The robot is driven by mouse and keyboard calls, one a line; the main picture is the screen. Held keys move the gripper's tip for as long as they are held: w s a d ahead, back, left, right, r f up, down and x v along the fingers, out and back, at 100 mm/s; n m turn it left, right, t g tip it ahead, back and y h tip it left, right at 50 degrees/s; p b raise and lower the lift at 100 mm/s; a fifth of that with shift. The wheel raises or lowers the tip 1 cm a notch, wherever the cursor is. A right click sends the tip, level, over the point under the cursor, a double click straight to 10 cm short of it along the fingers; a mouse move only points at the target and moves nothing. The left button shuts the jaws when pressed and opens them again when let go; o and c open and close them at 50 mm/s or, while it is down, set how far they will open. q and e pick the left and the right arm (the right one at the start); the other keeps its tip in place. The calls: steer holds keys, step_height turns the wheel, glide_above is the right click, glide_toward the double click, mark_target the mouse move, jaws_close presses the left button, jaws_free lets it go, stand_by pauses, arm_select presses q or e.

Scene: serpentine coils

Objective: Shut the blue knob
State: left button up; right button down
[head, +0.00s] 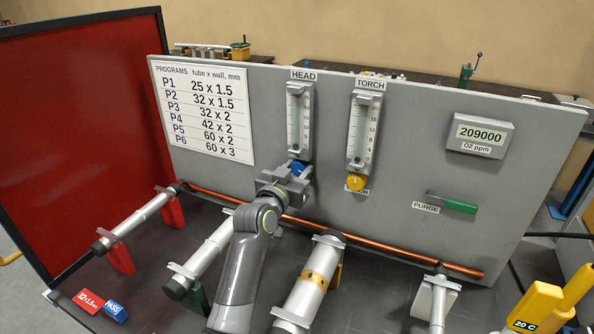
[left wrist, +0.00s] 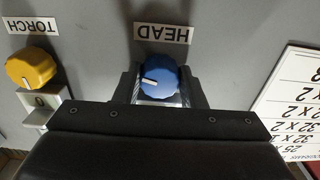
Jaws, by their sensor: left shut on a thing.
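The blue knob (left wrist: 158,77) sits on the grey panel under the HEAD flow gauge (head: 300,118). In the head view only a bit of the blue knob (head: 297,167) shows above my gripper. My left gripper (head: 300,176) is at the panel, shut on the blue knob, with one finger on each side of it in the left wrist view (left wrist: 162,92). A white pointer line shows on the knob's face, toward the left in the wrist view. My right gripper is not in view.
A yellow knob (head: 356,182) sits under the TORCH gauge (head: 363,128), right of the blue one. A green PURGE lever (head: 459,206) is farther right. A copper pipe (head: 380,248) and several metal tubes on stands lie below the panel.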

arm_select(q)
steer(key=shift+r+n+p, duration=0.2)
steer(key=shift+n+p, duration=1.65)
steer(key=shift+n, duration=0.45)
steer(key=shift+f+n, duration=0.2)
steer(key=shift+n, duration=0.3)
steer(key=o, duration=1)
steer(key=shift+d, duration=0.1)
